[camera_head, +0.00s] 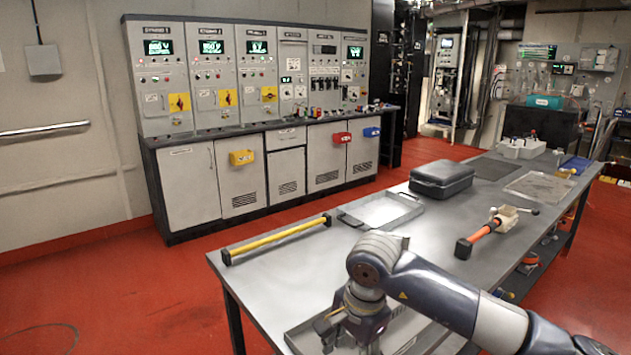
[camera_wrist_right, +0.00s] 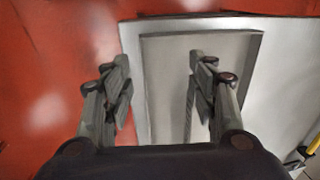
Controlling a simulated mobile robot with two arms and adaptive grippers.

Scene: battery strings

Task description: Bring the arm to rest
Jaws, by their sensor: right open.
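My right arm reaches in from the right over the near end of the grey workbench (camera_head: 290,270). Its gripper (camera_head: 350,338) points down there, and its fingertips are cut off or hidden at the bottom of the head view. In the right wrist view the gripper (camera_wrist_right: 160,85) is open, its two fingers well apart with nothing between them. Beneath it is a shallow grey tray (camera_wrist_right: 200,45) at the bench edge; I cannot tell the exact height above it. The tray's side also shows in the head view (camera_head: 303,339). My left gripper is not in view.
On the bench are a yellow bar (camera_head: 278,239), an empty tray (camera_head: 382,210), a black case (camera_head: 441,179), an orange-handled tool (camera_head: 479,238) and a white bin (camera_head: 521,148). Grey control cabinets (camera_head: 250,80) line the wall. Red floor (camera_head: 130,290) lies open on the left.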

